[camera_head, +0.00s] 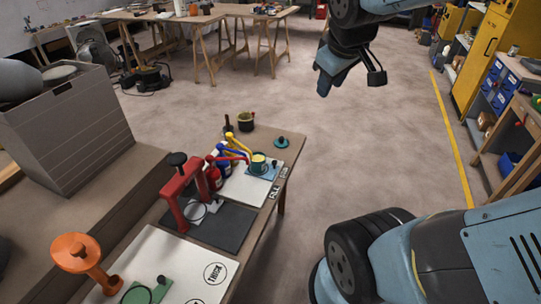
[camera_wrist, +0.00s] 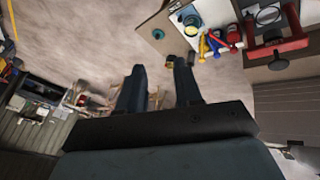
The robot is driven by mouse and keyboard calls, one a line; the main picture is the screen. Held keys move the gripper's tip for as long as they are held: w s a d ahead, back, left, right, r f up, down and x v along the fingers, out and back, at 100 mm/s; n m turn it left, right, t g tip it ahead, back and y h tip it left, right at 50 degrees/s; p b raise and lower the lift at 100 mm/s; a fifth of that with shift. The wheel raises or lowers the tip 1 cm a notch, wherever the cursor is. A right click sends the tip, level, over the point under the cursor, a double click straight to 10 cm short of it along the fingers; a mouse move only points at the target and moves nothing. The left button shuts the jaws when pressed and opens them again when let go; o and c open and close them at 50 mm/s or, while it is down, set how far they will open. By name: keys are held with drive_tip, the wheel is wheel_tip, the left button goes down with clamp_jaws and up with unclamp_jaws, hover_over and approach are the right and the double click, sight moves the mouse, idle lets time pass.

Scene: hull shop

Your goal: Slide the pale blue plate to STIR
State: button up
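The pale blue plate (camera_head: 271,176) lies on the white board at the far end of the workbench. A green pot (camera_head: 259,166) with yellow contents stands on it, and a small dark knob rises at its right side. Both also show near the top of the wrist view, where the pot (camera_wrist: 191,29) is partly clear. My gripper (camera_head: 350,78) hangs over the floor, right of and away from the bench. In the wrist view its two dark fingers (camera_wrist: 156,72) are apart with nothing between them.
Yellow, blue and red bottles (camera_head: 214,178) stand close left of the pot. A red press (camera_head: 183,198) stands on the dark mat. An orange stand (camera_head: 84,256) and a green plate (camera_head: 148,291) are nearer. A teal lid (camera_head: 282,143) lies behind. Open floor surrounds my gripper.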

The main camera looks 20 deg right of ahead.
drive_tip(key=w+d+f+n+h, duration=0.1)
drive_tip(key=w+f+n, duration=0.2)
drive_tip(key=w+n, duration=0.25)
drive_tip(key=w+d+f+n, duration=0.1)
drive_tip(key=w+f+n, duration=0.25)
drive_tip(key=w, duration=0.25)
drive_tip(key=n+g+y, duration=0.1)
drive_tip(key=n+y, duration=0.2)
drive_tip(key=n, duration=2.1)
hover_over(274, 161)
drive_tip(key=s, duration=0.6)
wheel_tip(274, 161, down, 29)
drive_tip(key=shift+d+x, duration=0.15)
drive_tip(key=shift+x, duration=2.05)
drive_tip(key=shift+d+x, duration=0.15)
drive_tip(key=shift+x, duration=2)
drive_tip(key=shift+d+x, duration=0.15)
drive_tip(key=shift+x, duration=2.05)
drive_tip(key=shift+w, duration=0.1)
clamp_jaws()
